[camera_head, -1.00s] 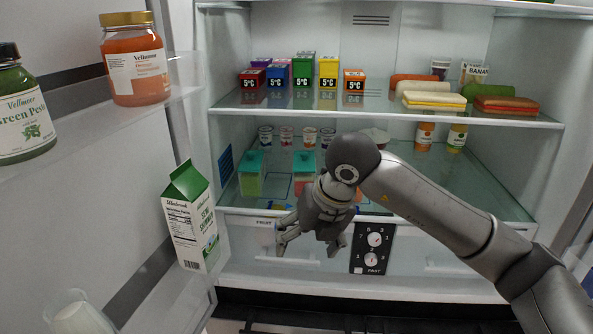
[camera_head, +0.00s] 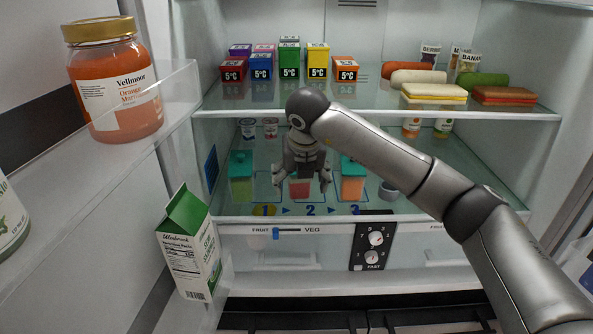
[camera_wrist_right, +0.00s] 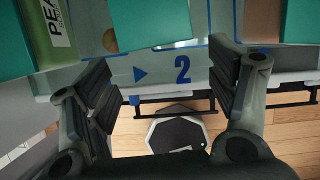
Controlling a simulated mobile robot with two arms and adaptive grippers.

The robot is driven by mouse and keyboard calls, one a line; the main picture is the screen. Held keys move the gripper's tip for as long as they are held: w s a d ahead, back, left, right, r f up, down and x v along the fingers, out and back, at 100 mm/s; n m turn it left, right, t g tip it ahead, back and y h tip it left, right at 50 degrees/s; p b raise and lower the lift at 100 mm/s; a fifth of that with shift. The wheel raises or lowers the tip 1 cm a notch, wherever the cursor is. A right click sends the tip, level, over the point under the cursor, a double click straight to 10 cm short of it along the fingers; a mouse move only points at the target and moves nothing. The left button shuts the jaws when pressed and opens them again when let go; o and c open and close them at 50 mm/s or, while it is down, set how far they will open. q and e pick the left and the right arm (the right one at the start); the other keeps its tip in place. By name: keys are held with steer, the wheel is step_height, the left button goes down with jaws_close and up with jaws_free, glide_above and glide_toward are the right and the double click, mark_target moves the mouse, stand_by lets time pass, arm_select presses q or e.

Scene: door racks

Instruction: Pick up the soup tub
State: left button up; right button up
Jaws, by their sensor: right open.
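Three tubs with teal lids stand in a row on the lower glass shelf: a green one (camera_head: 240,180) at left, a red-pink one (camera_head: 300,187) in the middle and an orange one (camera_head: 352,184) at right. The green tub's label, reading "PEA" (camera_wrist_right: 50,22), shows at the upper left of the right wrist view. My right gripper (camera_head: 301,181) is open and empty, in front of the middle tub and partly hiding it. In the wrist view, the middle tub's teal lid (camera_wrist_right: 150,22) lies ahead between the open fingers. My left gripper is not in view.
The upper shelf (camera_head: 380,107) above holds coloured boxes and sandwiches. A green milk carton (camera_head: 190,245) and an orange jar (camera_head: 115,85) stand in the door racks at left.

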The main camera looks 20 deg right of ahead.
steer(key=shift+w+d+r+p, duration=0.15)
steer(key=shift+w+p, duration=0.15)
steer(key=shift+w, duration=0.1)
steer(key=shift+w+d+r+p, duration=0.15)
steer(key=shift+w+p, duration=0.1)
steer(key=shift+w, duration=0.15)
steer(key=shift+w+d+f+p, duration=0.15)
steer(key=shift+w+f+p, duration=0.45)
steer(key=shift+w+f, duration=0.7)
steer(key=shift+f, duration=0.35)
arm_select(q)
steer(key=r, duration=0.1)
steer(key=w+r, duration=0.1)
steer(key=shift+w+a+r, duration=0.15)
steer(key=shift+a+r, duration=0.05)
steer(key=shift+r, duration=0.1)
arm_select(e)
steer(key=shift+d, duration=0.1)
steer(key=shift+c, duration=0.7)
steer(key=c, duration=1.2)
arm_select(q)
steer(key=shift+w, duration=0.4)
arm_select(e)
steer(key=shift+c, duration=0.4)
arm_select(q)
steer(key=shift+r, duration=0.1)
arm_select(e)
steer(key=shift+w+r, duration=0.1)
steer(key=shift+r, duration=0.1)
